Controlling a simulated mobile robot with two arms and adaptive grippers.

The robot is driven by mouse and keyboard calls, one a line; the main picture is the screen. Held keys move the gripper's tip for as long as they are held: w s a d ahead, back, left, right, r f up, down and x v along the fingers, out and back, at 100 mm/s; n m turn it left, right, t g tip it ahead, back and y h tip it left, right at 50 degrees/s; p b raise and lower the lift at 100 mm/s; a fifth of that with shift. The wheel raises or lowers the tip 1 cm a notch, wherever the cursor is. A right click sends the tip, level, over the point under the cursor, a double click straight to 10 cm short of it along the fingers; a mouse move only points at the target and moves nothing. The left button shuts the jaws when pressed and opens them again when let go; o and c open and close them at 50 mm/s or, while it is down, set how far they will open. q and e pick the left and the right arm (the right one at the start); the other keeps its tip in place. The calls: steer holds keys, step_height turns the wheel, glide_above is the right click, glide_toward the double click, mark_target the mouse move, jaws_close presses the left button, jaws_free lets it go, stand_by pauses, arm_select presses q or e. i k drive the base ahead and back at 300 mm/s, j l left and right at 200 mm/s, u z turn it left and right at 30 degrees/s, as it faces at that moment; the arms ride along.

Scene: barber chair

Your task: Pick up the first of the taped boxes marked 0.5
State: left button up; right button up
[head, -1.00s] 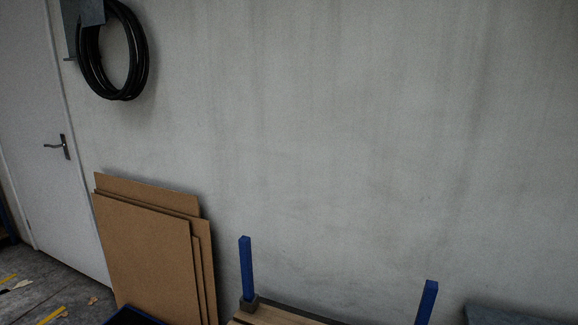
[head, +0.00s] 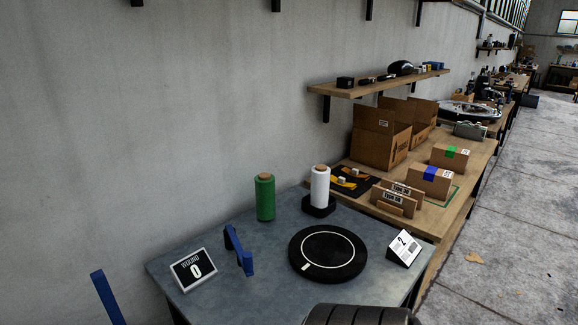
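Two closed cardboard boxes with tape lie on the wooden bench in the head view. The nearer box (head: 417,183) has blue tape and a white label. The farther box (head: 440,158) has green tape and a white label. The label print is too small to read, so I cannot tell which is marked 0.5. Neither of my grippers is in view.
Open cartons (head: 372,150) stand behind the boxes, under a wall shelf (head: 345,90). Floor (head: 520,230) is open at right.

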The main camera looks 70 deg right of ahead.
mark_target(436, 182)
steer(key=k+l+z, duration=0.35)
steer(key=k+l, duration=0.6)
steer(key=z, duration=2.4)
steer(key=i+l+z, duration=0.35)
steer(key=i, duration=0.15)
steer(key=i+l+z, duration=0.3)
steer(key=i, duration=0.2)
steer(key=i+z, duration=0.35)
steer(key=i, duration=0.15)
steer(key=i+u, duration=0.2)
steer(key=i, duration=0.2)
steer(key=i+l+u, duration=0.2)
steer(key=i, duration=0.25)
steer(key=i+l+u, duration=0.2)
steer(key=i, duration=0.2)
